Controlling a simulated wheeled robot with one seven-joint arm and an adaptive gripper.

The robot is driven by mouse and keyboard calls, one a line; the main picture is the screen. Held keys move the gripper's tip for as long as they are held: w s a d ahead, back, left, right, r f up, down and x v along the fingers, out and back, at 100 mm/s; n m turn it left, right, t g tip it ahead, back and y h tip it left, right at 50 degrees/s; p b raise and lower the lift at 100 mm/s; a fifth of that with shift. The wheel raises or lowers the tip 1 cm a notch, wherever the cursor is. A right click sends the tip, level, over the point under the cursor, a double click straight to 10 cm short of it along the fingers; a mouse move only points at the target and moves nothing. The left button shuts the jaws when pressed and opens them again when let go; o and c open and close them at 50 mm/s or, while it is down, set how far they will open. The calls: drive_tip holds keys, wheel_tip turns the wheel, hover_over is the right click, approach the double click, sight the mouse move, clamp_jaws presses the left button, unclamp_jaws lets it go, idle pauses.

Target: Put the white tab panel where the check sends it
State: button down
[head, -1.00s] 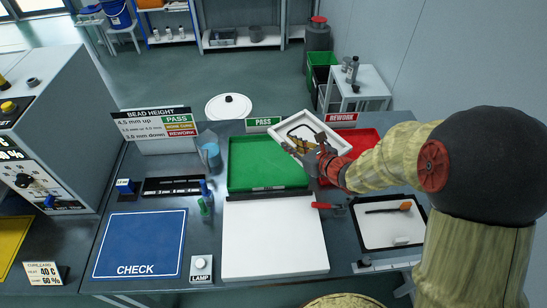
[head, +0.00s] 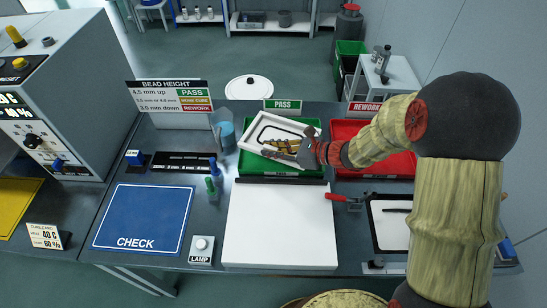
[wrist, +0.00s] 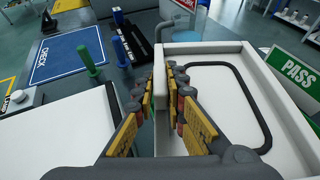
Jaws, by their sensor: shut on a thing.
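The white tab panel (head: 270,132) is a shallow white tray-like piece with a dark bead loop on its face. It is tilted and held over the green PASS tray (head: 247,165) in the head view. My gripper (head: 300,150) is shut on the panel's near edge. In the wrist view the yellow-padded fingers (wrist: 165,105) pinch the wall of the panel (wrist: 215,140). The red REWORK tray (head: 395,165) is to the right.
The blue CHECK mat (head: 145,215) lies at left, with the lamp button (head: 201,248) beside it. A white block (head: 280,225) stands in front of the green tray. Green and blue upright pegs (head: 212,180) stand between. A red-handled tool (head: 345,198) lies right of the block.

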drive_tip(key=b, duration=0.2)
hover_over(273, 162)
wheel_tip(273, 162, down, 5)
drive_tip(key=shift+s+f, duration=0.1)
drive_tip(key=shift+f, duration=0.1)
wheel_tip(273, 162, down, 4)
drive_tip(key=shift+r+b, duration=0.1)
drive_tip(key=shift+b, duration=1.15)
drive_tip(key=c, duration=2.1)
unclamp_jaws()
drive_tip(key=shift+o, duration=1.4)
drive_tip(key=shift+w, duration=0.2)
drive_tip(key=shift+d+r, duration=0.1)
